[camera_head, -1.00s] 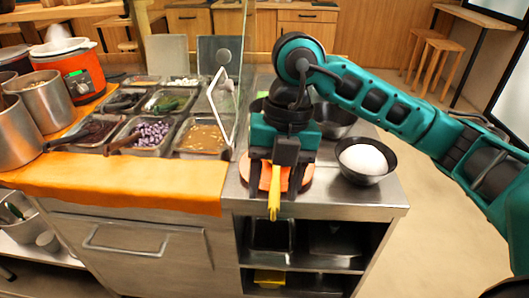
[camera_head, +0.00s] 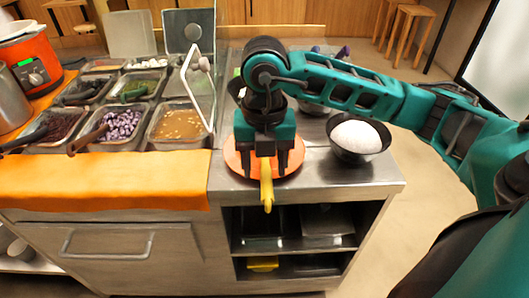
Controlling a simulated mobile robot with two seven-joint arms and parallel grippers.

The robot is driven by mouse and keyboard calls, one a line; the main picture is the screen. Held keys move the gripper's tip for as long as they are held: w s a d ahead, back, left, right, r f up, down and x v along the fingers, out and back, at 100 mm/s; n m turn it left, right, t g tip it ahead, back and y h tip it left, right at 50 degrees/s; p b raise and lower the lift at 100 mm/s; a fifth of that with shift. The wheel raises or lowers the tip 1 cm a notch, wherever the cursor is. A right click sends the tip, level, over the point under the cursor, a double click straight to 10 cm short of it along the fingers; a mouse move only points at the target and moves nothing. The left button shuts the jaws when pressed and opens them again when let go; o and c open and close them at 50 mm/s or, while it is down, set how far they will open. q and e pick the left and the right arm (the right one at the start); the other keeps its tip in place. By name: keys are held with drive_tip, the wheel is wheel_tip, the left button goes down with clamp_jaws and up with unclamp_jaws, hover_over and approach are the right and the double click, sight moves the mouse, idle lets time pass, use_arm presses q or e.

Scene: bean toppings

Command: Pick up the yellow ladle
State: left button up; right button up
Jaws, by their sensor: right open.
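The yellow ladle (camera_head: 266,190) shows as a yellow handle that points toward me over the front edge of the steel counter. It lies at a round orange board or plate (camera_head: 236,160), and its far end is hidden behind my gripper. My right gripper (camera_head: 265,170) points down over the orange disc. It is open, with one dark finger on each side of the handle's far part. I cannot tell whether either finger touches the handle. My left gripper is not in view.
A dark bowl with a white mound (camera_head: 357,138) stands close right of the gripper. A clear upright guard (camera_head: 197,64) and topping trays (camera_head: 179,126) are on the left. An orange cloth (camera_head: 105,182) covers the left counter. Open shelves (camera_head: 300,245) lie below.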

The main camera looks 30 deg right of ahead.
sight(266, 178)
drive_tip(key=f, duration=0.4)
drive_tip(key=shift+d+f, duration=0.2)
drive_tip(key=shift+f, duration=0.05)
drive_tip(key=shift+c, duration=0.2)
drive_tip(key=shift+r, duration=0.1)
clamp_jaws()
